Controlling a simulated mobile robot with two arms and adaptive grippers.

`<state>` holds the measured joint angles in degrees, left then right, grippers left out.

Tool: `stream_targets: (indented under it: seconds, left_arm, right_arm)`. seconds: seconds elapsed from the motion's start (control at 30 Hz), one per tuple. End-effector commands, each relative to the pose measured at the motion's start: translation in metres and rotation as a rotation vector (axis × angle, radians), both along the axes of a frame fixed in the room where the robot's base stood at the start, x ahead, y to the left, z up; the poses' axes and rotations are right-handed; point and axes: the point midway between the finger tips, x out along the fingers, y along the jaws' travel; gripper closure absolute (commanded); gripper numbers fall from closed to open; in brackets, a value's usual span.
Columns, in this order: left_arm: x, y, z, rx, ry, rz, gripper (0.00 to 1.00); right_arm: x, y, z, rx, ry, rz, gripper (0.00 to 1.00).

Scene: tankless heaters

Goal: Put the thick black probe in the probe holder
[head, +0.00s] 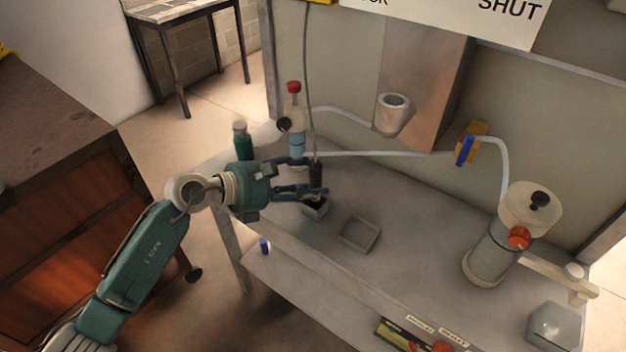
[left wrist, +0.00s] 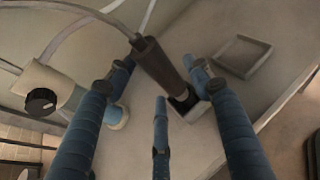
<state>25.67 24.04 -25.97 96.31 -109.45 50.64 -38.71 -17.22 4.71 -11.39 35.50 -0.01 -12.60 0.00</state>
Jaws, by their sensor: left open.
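The thick black probe (head: 316,173) hangs upright on a grey cable above the bench. In the left wrist view the probe (left wrist: 158,62) shows between my spread fingers, its lower end at a small square cup (left wrist: 190,108) with a dark inside. I cannot tell whether it is in the cup or just above it. In the head view this small cup (head: 315,210) sits under the probe. My left gripper (head: 311,180) is open around the probe. A white open-topped cylinder (head: 392,113) on the wall panel looks like the probe holder; it is empty as far as I see. My right gripper is not in view.
A shallow grey tray (head: 359,234) lies right of the cup. A pale hose (head: 370,153) runs along the back. A clear canister (head: 492,252) stands at right.

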Motion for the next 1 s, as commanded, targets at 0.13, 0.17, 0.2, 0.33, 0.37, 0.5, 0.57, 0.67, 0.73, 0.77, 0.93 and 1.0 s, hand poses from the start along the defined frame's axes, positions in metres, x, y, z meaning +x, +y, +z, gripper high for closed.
stream_targets:
  seconds: [0.13,0.17,0.2,0.33,0.37,0.5,0.57,0.67,0.73,0.77,0.93,1.0]
  left_arm:
    - [-0.016,0.028,0.009,0.005,-0.001,0.001,0.49]
    - [-0.020,0.033,0.012,0.006,-0.002,0.000,0.49]
    - [-0.024,0.040,0.016,0.006,-0.002,0.000,0.49]
    - [-0.037,0.060,0.025,0.005,-0.001,0.000,0.49]
    - [-0.039,0.063,0.027,0.005,-0.001,0.000,0.49]
    - [-0.047,0.076,0.035,0.002,0.001,-0.001,0.49]
    - [-0.049,0.079,0.037,0.002,0.000,0.000,0.49]
    - [-0.051,0.081,0.039,0.001,0.000,-0.001,0.49]
    - [-0.051,0.081,0.040,0.001,0.000,-0.001,0.49]
    - [-0.051,0.081,0.040,0.001,0.001,-0.001,0.49]
    - [-0.051,0.081,0.039,0.001,0.001,-0.001,0.49]
    - [-0.051,0.081,0.039,0.001,0.001,-0.001,0.49]
  right_arm:
    - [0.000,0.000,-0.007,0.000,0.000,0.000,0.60]
    - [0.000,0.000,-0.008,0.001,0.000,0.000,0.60]
    - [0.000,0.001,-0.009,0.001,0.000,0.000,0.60]
    - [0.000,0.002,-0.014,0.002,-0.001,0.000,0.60]
    - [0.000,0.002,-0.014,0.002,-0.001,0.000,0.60]
    - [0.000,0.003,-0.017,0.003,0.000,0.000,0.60]
    - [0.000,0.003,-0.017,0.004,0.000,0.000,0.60]
    - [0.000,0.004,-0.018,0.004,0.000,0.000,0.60]
    - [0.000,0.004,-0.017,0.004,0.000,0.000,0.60]
    - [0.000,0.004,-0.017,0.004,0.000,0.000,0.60]
    - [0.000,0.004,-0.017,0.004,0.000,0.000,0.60]
    - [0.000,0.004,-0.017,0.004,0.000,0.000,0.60]
